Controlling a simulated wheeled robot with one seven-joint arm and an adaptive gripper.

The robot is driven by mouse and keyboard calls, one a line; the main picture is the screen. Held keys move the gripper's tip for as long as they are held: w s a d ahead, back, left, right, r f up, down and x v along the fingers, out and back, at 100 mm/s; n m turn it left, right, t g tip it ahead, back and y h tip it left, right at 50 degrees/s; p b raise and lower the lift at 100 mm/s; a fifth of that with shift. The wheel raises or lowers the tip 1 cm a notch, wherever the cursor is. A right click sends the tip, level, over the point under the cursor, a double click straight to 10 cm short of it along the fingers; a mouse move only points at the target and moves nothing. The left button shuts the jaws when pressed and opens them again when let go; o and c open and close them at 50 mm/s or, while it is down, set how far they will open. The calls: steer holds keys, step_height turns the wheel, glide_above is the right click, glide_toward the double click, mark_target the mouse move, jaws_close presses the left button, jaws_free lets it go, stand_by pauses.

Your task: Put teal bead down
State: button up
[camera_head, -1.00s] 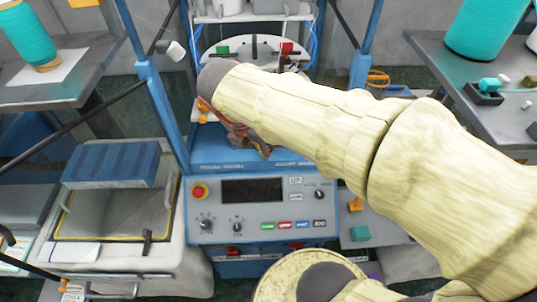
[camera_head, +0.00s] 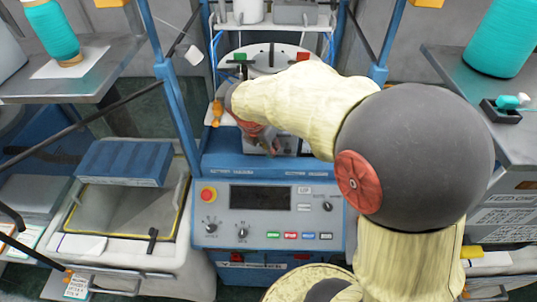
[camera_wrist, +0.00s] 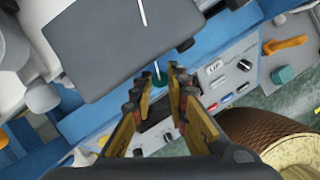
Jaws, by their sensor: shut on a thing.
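My gripper (camera_wrist: 160,100) points at the knitting machine in the wrist view, its two fingers close together. A small dark teal bead (camera_wrist: 159,82) shows at the fingertips, with a thin pale needle or thread just above it. The fingers are shut on it, and they hide part of it. In the head view my gripper (camera_head: 268,143) is over the machine's front, above the control panel (camera_head: 270,215), and the bead cannot be made out there.
A dark flat plate (camera_wrist: 125,40) is close beyond the fingertips in the wrist view. Teal yarn cones (camera_head: 500,40) stand on side tables. A black holder with a teal piece (camera_head: 507,103) sits on the right table. Blue posts (camera_head: 178,110) flank the machine.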

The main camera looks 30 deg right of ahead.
steer(key=shift+w+d+f, duration=0.1)
steer(key=shift+w+f, duration=0.2)
steer(key=shift+f, duration=0.05)
steer(key=shift+w+d+f, duration=0.1)
steer(key=shift+w+f, duration=0.05)
steer(key=shift+f, duration=0.75)
steer(key=shift+w+d+f, duration=0.1)
steer(key=shift+f, duration=0.8)
steer(key=shift+f, duration=0.2)
steer(key=o, duration=0.7)
steer(key=shift+o, duration=0.2)
steer(key=shift+r, duration=0.1)
